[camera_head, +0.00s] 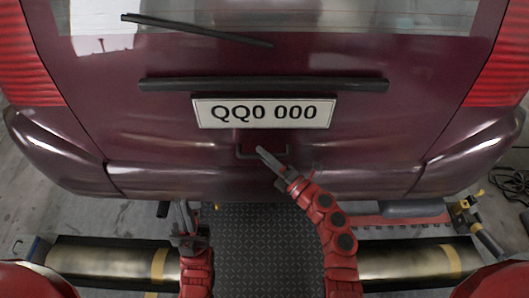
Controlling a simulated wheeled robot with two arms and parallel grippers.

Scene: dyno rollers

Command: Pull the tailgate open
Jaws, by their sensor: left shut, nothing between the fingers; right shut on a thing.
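The tailgate (100,85) of a dark maroon car fills the upper view and looks closed. A dark handle (246,155) sits below the white number plate (263,113). My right gripper (262,152) is at this handle, shut on it; the fingers hide part of it. My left gripper (182,208) is low, below the bumper, shut and empty, apart from the car.
A black trim bar (263,84) runs above the plate, and a wiper (197,30) lies across the rear window. The bumper (200,184) spans the car's width. Rollers (115,260) and (405,264) flank a dark tread-plate floor (258,250). Black cable (512,182) lies at right.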

